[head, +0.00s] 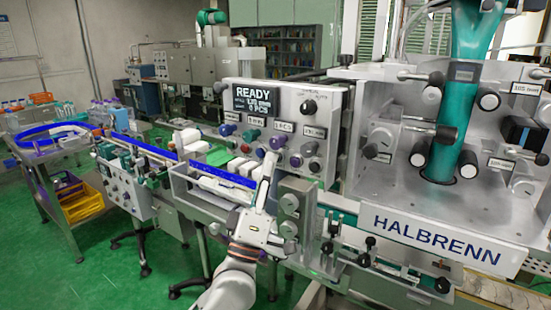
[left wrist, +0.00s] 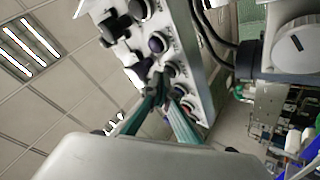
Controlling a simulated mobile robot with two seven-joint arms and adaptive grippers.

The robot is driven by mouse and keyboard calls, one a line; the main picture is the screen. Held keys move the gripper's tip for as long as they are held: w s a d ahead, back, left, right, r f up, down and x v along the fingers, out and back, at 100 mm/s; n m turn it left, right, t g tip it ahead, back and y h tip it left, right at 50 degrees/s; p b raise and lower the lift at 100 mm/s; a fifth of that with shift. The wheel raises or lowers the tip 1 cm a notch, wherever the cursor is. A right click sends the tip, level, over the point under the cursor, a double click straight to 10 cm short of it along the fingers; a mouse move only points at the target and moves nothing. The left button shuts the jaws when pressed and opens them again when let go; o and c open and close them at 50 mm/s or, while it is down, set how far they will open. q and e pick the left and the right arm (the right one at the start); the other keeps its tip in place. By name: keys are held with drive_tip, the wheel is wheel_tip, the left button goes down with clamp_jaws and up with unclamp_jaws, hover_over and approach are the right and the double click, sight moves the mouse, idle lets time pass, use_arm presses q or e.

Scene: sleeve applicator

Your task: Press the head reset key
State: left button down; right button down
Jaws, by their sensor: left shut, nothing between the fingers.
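The control panel (head: 312,105) has a lit display (head: 255,100) reading READY and several coloured knobs and keys, among them a purple one (head: 278,141). The small labels are too blurred to tell which is the head reset key. My left gripper (head: 269,156) is shut and empty, its fingers pointing up at the lower keys of the panel. In the left wrist view the fingertips (left wrist: 166,84) converge close in front of the panel's row of keys (left wrist: 157,43). I cannot tell whether they touch a key. My right gripper is in neither view.
A large machine marked HALBRENN (head: 436,232) stands at the right with a teal column (head: 452,110). A conveyor with a blue rail (head: 215,170) runs in front of the panel. A trolley with a yellow crate (head: 85,207) stands left. Green floor is open at lower left.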

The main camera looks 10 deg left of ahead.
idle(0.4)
use_arm(q)
drive_tip(key=shift+s+a+p, duration=0.25)
drive_tip(key=shift+s+p, duration=0.2)
drive_tip(key=shift+s, duration=0.3)
drive_tip(key=s, duration=0.1)
drive_tip(key=s+a+p, duration=0.1)
drive_tip(key=s, duration=0.1)
drive_tip(key=s+p, duration=0.1)
drive_tip(key=shift+s+a, duration=0.35)
idle(0.4)
